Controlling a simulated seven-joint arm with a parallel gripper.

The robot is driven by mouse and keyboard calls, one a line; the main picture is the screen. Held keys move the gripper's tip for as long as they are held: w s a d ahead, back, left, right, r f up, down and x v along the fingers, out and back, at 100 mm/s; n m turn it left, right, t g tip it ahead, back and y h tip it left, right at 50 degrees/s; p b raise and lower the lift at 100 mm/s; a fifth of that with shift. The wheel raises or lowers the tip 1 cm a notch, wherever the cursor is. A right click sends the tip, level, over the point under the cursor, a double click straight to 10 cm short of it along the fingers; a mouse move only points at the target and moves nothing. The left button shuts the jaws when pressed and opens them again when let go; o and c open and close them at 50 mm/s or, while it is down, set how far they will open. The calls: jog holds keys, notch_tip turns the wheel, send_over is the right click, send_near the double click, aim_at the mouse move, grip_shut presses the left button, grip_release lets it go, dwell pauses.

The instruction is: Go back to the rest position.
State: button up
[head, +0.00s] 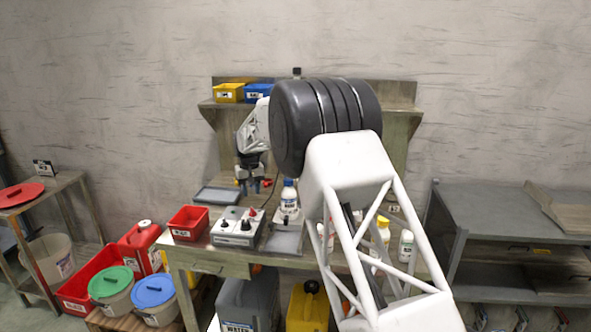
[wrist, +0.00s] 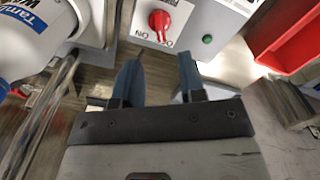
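My gripper (head: 254,182) hangs fingers-down above the back of the workbench in the head view, left of the white bottle with a blue cap (head: 289,196). In the wrist view my gripper (wrist: 163,75) shows two blue fingers apart with nothing between them. The bench top lies below the fingers. Part of my own arm covers the right of the bench in the head view.
A grey control box (head: 238,227) with knobs and a red bin (head: 188,222) stand near the bench's front left. A grey tray (head: 217,195) lies behind them. Small yellow (head: 229,92) and blue (head: 258,92) bins sit on the shelf above. Bottles (head: 406,245) stand at right.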

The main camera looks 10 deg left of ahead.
jog(key=s+d+r+m, duration=0.1)
jog(key=s+d+r, duration=0.5)
jog(key=s+d, duration=0.4)
jog(key=s+d+r+m+t+y, duration=0.1)
jog(key=s+d+r+m, duration=0.1)
jog(key=s+d+r, duration=0.8)
jog(key=s+d+r+m, duration=0.1)
jog(key=s+d+r, duration=0.2)
jog(key=s+d, duration=0.65)
jog(key=s+d+m+t, duration=0.1)
jog(key=s+d, duration=1.4)
jog(key=s+d+f, duration=0.3)
jog(key=s, duration=0.6)
jog(key=s+d+f+m+h, duration=0.1)
jog(key=s+d+f, duration=0.2)
jog(key=s, duration=0.5)
jog(key=shift+s+d+f+t, duration=0.25)
jog(key=shift+s+f+t, duration=0.05)
jog(key=shift+s+f, duration=0.05)
